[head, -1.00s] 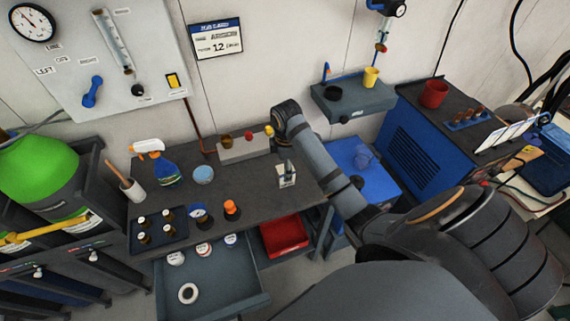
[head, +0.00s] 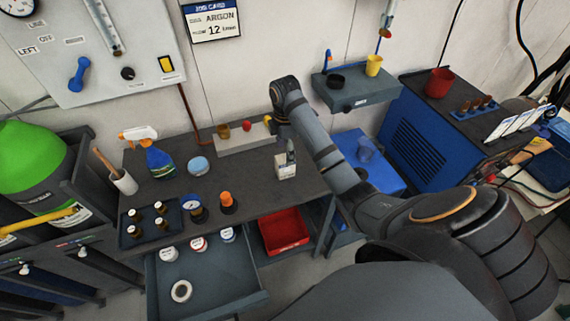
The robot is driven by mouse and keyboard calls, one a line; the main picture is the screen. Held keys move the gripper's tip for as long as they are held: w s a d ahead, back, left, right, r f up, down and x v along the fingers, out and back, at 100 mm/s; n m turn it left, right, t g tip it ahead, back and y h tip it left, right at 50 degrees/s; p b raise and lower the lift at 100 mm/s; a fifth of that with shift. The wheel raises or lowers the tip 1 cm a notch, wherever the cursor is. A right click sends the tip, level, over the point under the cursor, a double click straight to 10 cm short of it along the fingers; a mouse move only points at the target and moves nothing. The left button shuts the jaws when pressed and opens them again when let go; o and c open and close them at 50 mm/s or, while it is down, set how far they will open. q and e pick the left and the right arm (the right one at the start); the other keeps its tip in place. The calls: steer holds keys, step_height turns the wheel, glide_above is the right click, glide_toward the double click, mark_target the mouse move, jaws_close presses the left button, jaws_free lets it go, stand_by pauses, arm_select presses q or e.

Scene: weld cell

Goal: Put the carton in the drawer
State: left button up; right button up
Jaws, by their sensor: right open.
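The carton (head: 286,171), a small whitish box with dark print, stands upright near the right end of the dark workbench. My right gripper (head: 290,150) comes down from above it, open, with its fingers at the carton's top. I cannot tell whether they touch it. The drawer (head: 226,283) is pulled out below the bench front. It holds several small lidded jars along its back and a white ring-shaped roll (head: 181,291). Its right part is bare. My left gripper is not in view.
A tray of small bottles (head: 158,218), an orange-capped bottle (head: 227,203), a spray bottle (head: 158,160) and a round tin (head: 198,166) stand left of the carton. A block with coloured knobs (head: 243,139) is behind it. A red bin (head: 284,231) sits below the bench, right of the drawer.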

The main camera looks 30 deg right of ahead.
mark_target(285, 158)
arm_select(q)
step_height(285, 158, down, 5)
steer(key=b, duration=0.4)
arm_select(e)
step_height(285, 158, down, 5)
steer(key=shift+s+a, duration=0.15)
steer(key=shift+r, duration=0.15)
steer(key=shift+c, duration=0.2)
jaws_close()
steer(key=shift+r+p, duration=0.6)
steer(key=shift+p, duration=0.2)
step_height(285, 158, up, 3)
steer(key=p, duration=0.3)
arm_select(q)
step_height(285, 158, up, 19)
steer(key=p, duration=1.4)
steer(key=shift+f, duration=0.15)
arm_select(e)
steer(key=s+a+r, duration=0.7)
steer(key=s+r, duration=0.1)
steer(key=s, duration=0.4)
steer(key=shift+a+r, duration=0.25)
steer(key=shift+r, duration=0.15)
